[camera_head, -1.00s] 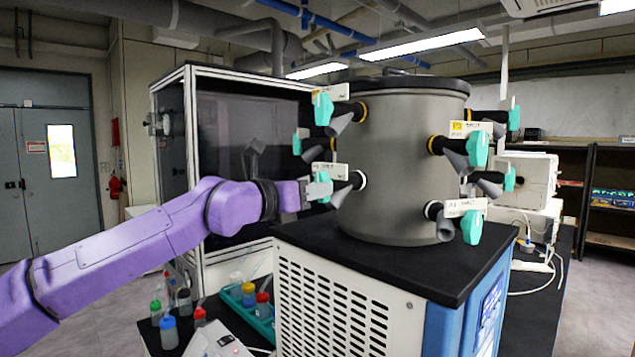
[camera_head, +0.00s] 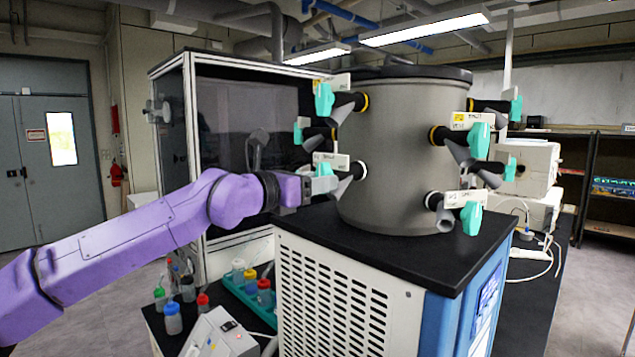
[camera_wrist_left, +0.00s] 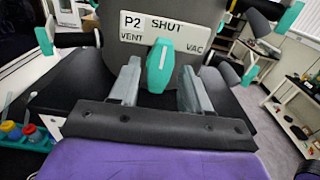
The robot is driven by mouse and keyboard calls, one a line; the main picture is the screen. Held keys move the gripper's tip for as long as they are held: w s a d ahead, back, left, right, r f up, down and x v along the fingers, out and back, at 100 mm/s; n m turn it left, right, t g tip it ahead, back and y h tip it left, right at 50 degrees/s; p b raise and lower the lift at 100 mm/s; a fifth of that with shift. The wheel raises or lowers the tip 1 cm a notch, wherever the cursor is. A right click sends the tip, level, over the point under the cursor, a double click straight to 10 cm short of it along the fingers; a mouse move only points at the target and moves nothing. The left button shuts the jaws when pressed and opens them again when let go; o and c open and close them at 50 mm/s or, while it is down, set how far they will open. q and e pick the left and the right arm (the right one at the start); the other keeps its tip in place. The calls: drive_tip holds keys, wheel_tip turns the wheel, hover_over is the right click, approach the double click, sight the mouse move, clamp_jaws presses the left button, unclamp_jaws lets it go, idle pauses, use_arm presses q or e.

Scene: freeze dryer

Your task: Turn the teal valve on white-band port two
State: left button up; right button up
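The teal valve of port two (camera_wrist_left: 160,65) stands upright in the left wrist view, in front of a white label (camera_wrist_left: 165,32) reading P2, SHUT, VENT and VAC. My left gripper (camera_wrist_left: 161,90) is open, with one finger on each side of the valve's lower part. Gaps seem to show on both sides; contact cannot be told. In the head view my left gripper (camera_head: 325,185) is at the lower left port with the white band (camera_head: 363,170) and covers much of its teal valve (camera_head: 323,169). My right gripper is not in view.
The grey drum (camera_head: 395,150) carries several other teal valves, including a yellow-band one (camera_head: 324,100) above and a white-band one (camera_head: 471,217) at the lower right. Bottles (camera_head: 173,318) and a green rack (camera_head: 236,289) stand low at left. A glass-fronted cabinet (camera_head: 250,120) is behind.

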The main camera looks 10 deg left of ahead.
use_arm(q)
drive_tip(key=b+v, duration=0.4)
drive_tip(key=v, duration=0.6)
drive_tip(key=shift+s, duration=0.25)
drive_tip(key=shift+a, duration=0.15)
